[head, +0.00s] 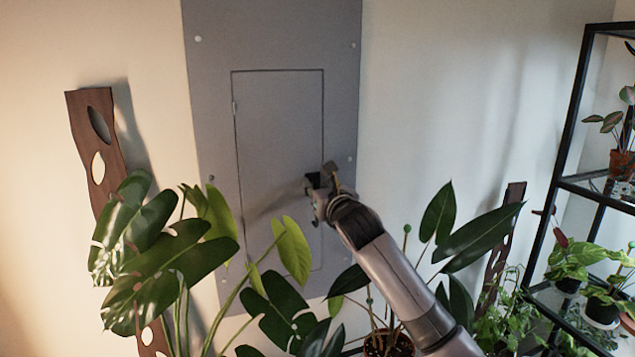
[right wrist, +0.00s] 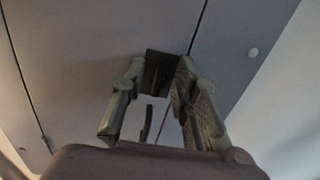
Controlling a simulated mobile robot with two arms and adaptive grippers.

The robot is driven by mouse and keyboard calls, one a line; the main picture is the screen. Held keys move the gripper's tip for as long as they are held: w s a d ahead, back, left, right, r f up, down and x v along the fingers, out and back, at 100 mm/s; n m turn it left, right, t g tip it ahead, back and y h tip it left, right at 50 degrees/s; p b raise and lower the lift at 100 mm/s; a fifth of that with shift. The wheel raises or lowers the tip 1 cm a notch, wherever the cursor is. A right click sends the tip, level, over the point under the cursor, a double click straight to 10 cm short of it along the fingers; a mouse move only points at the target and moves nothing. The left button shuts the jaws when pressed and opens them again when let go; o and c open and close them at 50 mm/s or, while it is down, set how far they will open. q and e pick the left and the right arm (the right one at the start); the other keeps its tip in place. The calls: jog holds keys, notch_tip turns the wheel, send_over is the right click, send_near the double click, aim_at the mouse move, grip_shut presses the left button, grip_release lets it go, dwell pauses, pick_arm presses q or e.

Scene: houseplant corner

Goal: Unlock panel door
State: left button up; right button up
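The grey panel (head: 210,130) is on the wall, and its rectangular door (head: 278,130) lies flush in the frame. A small dark latch (head: 313,180) sits near the door's right edge. My right gripper (head: 322,186) is at this latch. In the right wrist view the dark square latch (right wrist: 158,72) is between the fingertips of the right gripper (right wrist: 160,68). The fingers stand apart, one on each side of it. I cannot tell whether they press on it. My left gripper is not in view.
A large-leaved plant (head: 165,250) stands in front of the panel's lower left. Another potted plant (head: 465,240) is beside and below my right arm. A black-framed shelf (head: 570,120) with several plants stands at the right. The wall right of the panel is bare higher up.

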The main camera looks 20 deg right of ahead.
jog(key=shift+c, duration=0.2)
grip_shut()
dwell(0.4)
